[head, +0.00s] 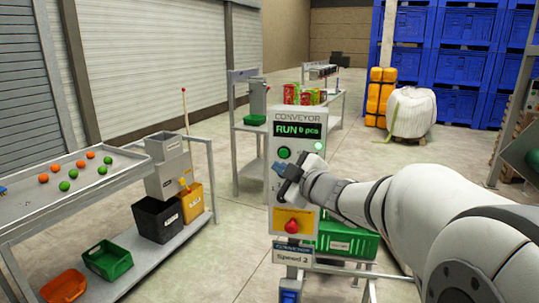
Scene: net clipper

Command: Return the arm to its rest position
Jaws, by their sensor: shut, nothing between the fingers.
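My arm reaches in from the lower right of the head view. My gripper (283,180) is shut, with nothing seen in it, in front of the conveyor control panel (282,247). It covers part of the panel's middle, and I cannot tell whether it touches. The panel's display (300,130) reads "RUN" and "pcs". A green button (284,153) shows above the gripper and a red knob (292,226) on a yellow plate below it. A label (293,254) reads "Speed 2".
A sorting table (120,178) with orange and green balls stands at left, with bins (158,218) on its lower shelf. A green crate (345,240) is behind the panel. Blue crates (465,60) and a white sack (411,110) stand at the back. Open floor lies between table and panel.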

